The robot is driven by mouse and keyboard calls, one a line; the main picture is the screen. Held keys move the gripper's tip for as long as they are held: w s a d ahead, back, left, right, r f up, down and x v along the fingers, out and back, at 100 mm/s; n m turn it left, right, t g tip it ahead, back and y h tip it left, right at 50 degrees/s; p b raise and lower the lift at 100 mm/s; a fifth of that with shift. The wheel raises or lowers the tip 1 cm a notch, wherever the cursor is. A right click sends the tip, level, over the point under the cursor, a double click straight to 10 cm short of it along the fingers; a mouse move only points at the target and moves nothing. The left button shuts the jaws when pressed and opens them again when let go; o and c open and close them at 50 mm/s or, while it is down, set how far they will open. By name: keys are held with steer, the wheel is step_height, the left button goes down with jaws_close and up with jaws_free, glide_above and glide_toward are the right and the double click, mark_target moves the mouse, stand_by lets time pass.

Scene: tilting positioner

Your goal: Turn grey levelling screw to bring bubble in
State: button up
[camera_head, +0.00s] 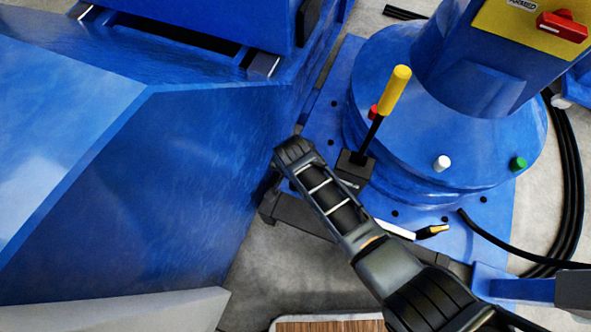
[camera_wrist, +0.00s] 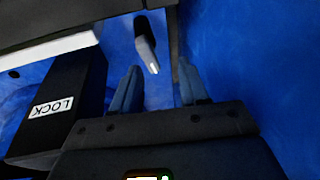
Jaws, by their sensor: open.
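My gripper (camera_wrist: 157,88) shows in the wrist view with its two fingers apart and nothing held between them. Beyond the fingers a dark piece (camera_wrist: 146,45) with a pale tip hangs in front of a blue surface; I cannot tell what it is. In the head view my dark arm reaches from the lower right toward the front of the blue positioner base (camera_head: 480,205), and my fingers are not visible there. I cannot make out the grey levelling screw or the bubble in either view.
A black block (camera_wrist: 75,85) labelled LOCK is left of my fingers. A yellow-handled lever (camera_head: 395,90) stands near my arm's end. White (camera_head: 442,163) and green (camera_head: 518,164) knobs sit on the round base. A large blue body (camera_head: 160,180) fills the left; black cables (camera_head: 572,170) lie right.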

steer(key=shift+w+d+r+n+g+h, duration=0.2)
steer(key=shift+w+r+n+g, duration=0.15)
steer(key=shift+w+g, duration=0.15)
steer(key=shift+w+d+r+n+g+h, duration=0.1)
steer(key=shift+w+d+r+n+g, duration=0.1)
steer(key=shift+w+r+n+g, duration=0.25)
steer(key=shift+w+d+g, duration=0.15)
steer(key=shift+d+g, duration=0.1)
steer(key=shift+g, duration=0.1)
steer(key=shift+d+b, duration=0.1)
steer(key=shift+b, duration=0.25)
step_height(320, 180, down, 7)
steer(key=b, duration=0.4)
steer(key=shift+f+b, duration=0.2)
steer(key=shift+b, duration=0.2)
jaws_close()
